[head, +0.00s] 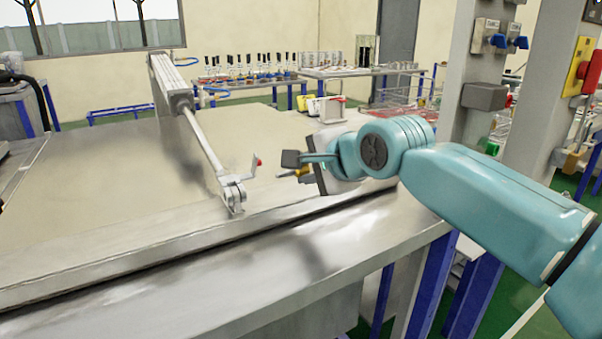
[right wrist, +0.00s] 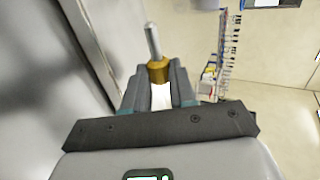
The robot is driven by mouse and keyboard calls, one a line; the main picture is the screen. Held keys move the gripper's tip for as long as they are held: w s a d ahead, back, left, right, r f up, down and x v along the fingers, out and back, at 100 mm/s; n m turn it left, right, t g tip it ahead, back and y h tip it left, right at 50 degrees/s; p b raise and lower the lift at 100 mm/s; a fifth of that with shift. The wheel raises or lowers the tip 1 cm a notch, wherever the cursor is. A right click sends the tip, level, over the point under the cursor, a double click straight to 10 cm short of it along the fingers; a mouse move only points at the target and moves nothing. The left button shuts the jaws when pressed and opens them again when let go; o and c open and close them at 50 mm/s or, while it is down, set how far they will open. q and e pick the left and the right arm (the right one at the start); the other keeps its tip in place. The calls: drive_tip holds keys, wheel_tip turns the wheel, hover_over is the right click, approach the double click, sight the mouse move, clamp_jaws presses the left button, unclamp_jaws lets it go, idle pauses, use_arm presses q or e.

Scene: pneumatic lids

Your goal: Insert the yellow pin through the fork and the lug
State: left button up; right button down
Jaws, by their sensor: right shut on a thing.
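The pin (head: 302,174) has a yellow collar and a grey shaft that points left, toward the fork. My right gripper (head: 298,167) is shut on its yellow part. In the right wrist view the pin (right wrist: 157,72) stands out between the fingertips, its silver shaft free. The fork (head: 232,180) is at the end of the cylinder rod. It meets the lug (head: 236,203) on the lid's front edge; their holes are too small to make out. The pin is to the right of the fork and apart from it. My left gripper is not in view.
A pneumatic cylinder (head: 170,85) slopes down over the broad metal lid (head: 90,175). A small red-tipped part (head: 257,162) sticks up beside the fork. A metal ledge (head: 200,275) runs along the front. A post with switches (head: 485,95) stands at right.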

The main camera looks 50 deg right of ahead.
sight(284, 201)
drive_tip(key=shift+d+f, duration=0.15)
drive_tip(key=shift+f, duration=0.5)
drive_tip(key=shift+s+d+f, duration=0.1)
drive_tip(key=shift+s+d, duration=0.05)
drive_tip(key=shift+d, duration=0.25)
drive_tip(key=shift+a, duration=0.15)
drive_tip(key=shift+w+a, duration=0.25)
drive_tip(key=shift+a, duration=0.2)
drive_tip(key=a, duration=0.1)
drive_tip(key=a+p, duration=0.1)
drive_tip(key=shift+w+a, duration=0.3)
drive_tip(key=shift+w, duration=0.05)
drive_tip(key=shift+w+a, duration=0.3)
drive_tip(key=shift+a, duration=0.65)
drive_tip(key=shift+b, duration=0.5)
